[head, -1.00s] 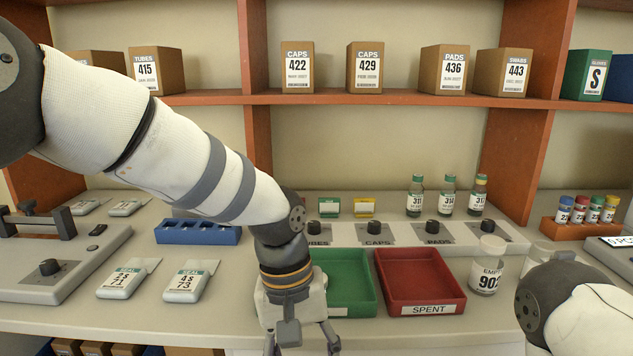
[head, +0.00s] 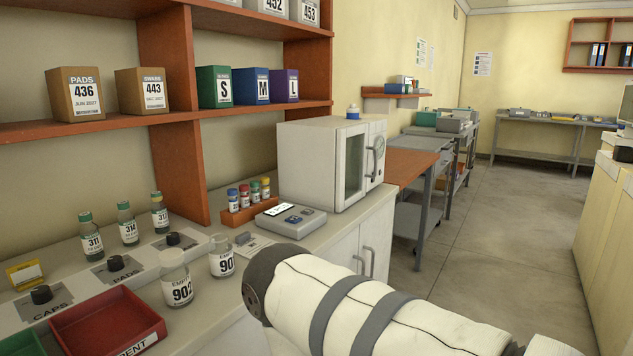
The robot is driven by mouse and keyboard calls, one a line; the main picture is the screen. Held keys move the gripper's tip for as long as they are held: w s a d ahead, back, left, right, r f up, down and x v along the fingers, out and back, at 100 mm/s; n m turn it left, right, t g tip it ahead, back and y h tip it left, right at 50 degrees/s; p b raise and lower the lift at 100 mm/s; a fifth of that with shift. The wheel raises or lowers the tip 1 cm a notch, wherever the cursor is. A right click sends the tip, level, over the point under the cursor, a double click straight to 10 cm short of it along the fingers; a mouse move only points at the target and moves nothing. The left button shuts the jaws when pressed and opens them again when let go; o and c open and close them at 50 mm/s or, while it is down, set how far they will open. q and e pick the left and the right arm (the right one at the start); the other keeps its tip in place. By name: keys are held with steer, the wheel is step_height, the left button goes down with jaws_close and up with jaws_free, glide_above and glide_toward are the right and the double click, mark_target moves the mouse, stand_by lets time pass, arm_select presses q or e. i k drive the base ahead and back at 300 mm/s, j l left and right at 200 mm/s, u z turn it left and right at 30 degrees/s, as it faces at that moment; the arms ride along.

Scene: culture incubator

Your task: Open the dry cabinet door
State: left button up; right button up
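A white box-shaped cabinet (head: 310,160), which looks like the dry cabinet, stands at the far right end of the counter. Its front faces right and has a glass window (head: 354,165) and a dark curved handle (head: 376,158). Its door looks closed. My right arm crosses the bottom of the head view, in front of the counter and well short of the cabinet. Neither gripper is in the view now.
A small device (head: 291,219) and an orange rack of capped vials (head: 240,212) stand left of the cabinet. Glass jars (head: 177,278) and a red tray (head: 105,325) are nearer. Open floor (head: 500,240) lies to the right.

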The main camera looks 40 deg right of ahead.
mark_target(342, 203)
steer(key=z, duration=1.7)
